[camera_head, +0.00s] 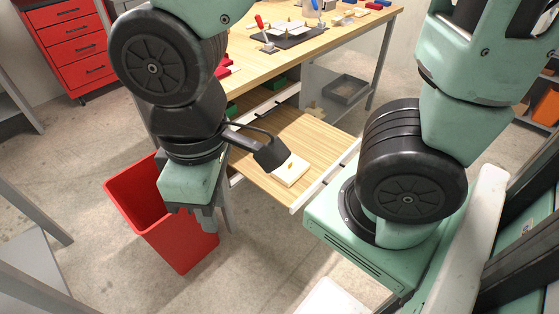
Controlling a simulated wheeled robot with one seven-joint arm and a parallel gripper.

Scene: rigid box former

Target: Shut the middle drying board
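A wooden drying board (315,138) is pulled out from under the workbench. Its pale front edge (325,184) with dark marks faces me. A small light block (291,170) with a brownish spot lies on the board. I cannot tell from this view whether it is the middle board. My gripper (208,222) points down, left of the board's near left corner and over the red bin in the picture. It appears apart from the board. Its fingers are small and partly overlapped, so their opening is unclear. My arm hides the board's left part.
The red bin (187,245) stands on the floor left of the board. The workbench top (340,35) holds tools and a dark mat (290,35). A red drawer cabinet (75,45) stands at the back left. A dark tray (346,89) sits lower behind the board.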

